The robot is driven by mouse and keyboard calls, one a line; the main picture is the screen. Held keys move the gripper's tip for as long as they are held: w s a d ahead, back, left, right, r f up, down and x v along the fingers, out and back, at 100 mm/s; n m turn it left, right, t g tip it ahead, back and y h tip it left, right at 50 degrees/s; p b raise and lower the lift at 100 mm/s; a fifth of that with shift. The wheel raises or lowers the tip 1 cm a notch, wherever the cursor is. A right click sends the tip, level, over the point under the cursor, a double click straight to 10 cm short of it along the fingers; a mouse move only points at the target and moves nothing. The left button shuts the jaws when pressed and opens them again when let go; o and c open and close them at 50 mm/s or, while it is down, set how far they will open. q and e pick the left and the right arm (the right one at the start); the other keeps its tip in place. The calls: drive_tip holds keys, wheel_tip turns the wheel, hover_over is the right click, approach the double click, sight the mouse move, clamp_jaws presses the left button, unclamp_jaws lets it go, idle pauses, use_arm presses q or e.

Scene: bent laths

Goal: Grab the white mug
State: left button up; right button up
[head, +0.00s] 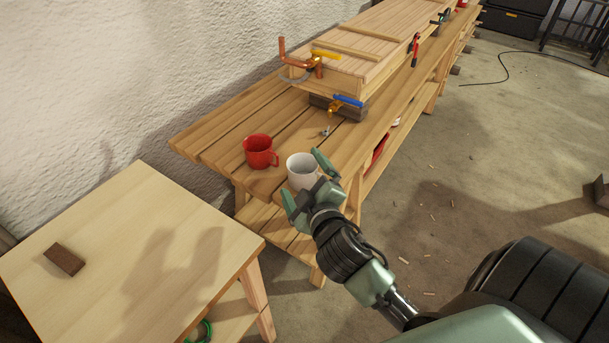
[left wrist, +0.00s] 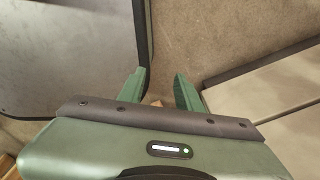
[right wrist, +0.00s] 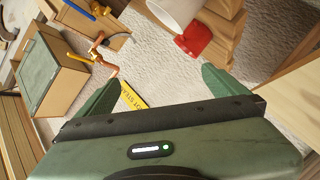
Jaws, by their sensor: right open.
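The white mug (head: 302,168) stands upright near the near end of the slatted wooden workbench (head: 215,135). In the head view my right gripper (head: 305,181) is open, its fingers on either side of the mug's outline and hiding its lower part. In the right wrist view the white mug (right wrist: 176,12) is cut by the top edge, beyond the open fingertips (right wrist: 162,77); nothing is between them. I cannot tell whether a finger touches it. My left gripper (left wrist: 160,75) shows only in the left wrist view, with a gap between its fingers and nothing held.
A red mug (head: 260,151) stands just left of the white mug; it also shows in the right wrist view (right wrist: 194,38). A blue-handled valve (head: 345,102) and a wooden box (head: 365,55) are farther back. A pale table (head: 110,225) with a brown block (head: 64,259) stands at lower left.

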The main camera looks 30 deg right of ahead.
drive_tip(key=w+a+r+n+t+y, duration=0.35)
drive_tip(key=w+r+n+t, duration=0.2)
drive_tip(key=r+n, duration=0.35)
drive_tip(key=w+a+r+n+g+y, duration=0.35)
drive_tip(key=a+n+y, duration=0.45)
drive_tip(key=n+y, duration=0.65)
drive_tip(key=n+g+h, duration=1)
drive_tip(key=g+h, duration=0.2)
drive_tip(key=g, duration=0.1)
approach(304, 167)
drive_tip(key=s+a+r, duration=0.2)
drive_tip(key=x, duration=0.2)
drive_tip(key=p+x, duration=0.1)
drive_tip(key=x, duration=0.4)
drive_tip(key=shift+s+a+f+p, duration=0.2)
drive_tip(key=shift+a+f+p, duration=0.1)
drive_tip(key=shift+f+p, duration=0.05)
use_arm(q)
drive_tip(key=shift+w+d+r, duration=0.15)
drive_tip(key=shift+w+r, duration=0.05)
drive_tip(key=shift+r, duration=0.25)
drive_tip(key=shift+w+d+r, duration=0.1)
drive_tip(key=shift+w+r, duration=0.1)
drive_tip(key=shift+r, duration=0.2)
use_arm(e)
drive_tip(key=shift+n, duration=0.25)
